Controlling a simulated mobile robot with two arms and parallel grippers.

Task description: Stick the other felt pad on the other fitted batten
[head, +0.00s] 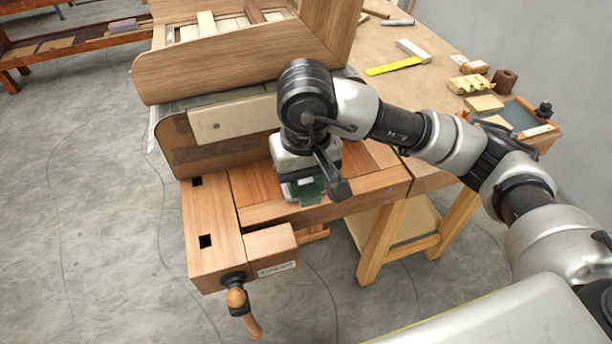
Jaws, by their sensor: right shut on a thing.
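My right gripper (302,186) comes in from the right and points down over the wooden bench top, low in front of the curved form. It is shut on a green piece that looks like a felt pad (311,192); the wrist hides part of it. I cannot tell whether the pad touches the bench. A pale batten (232,118) lies along the near side of the form, with a dark fixing at its left end. My right wrist hides its right end. Pale and dark strips (207,23) show in the upper part. My left gripper is not in view.
The bench (212,220) has a front vise with a wooden handle (243,310). The large curved wooden form (215,65) stands behind my gripper. Wooden blocks (472,84), a yellow rule (393,66) and a tray (520,115) lie at the back right. The floor at left is clear.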

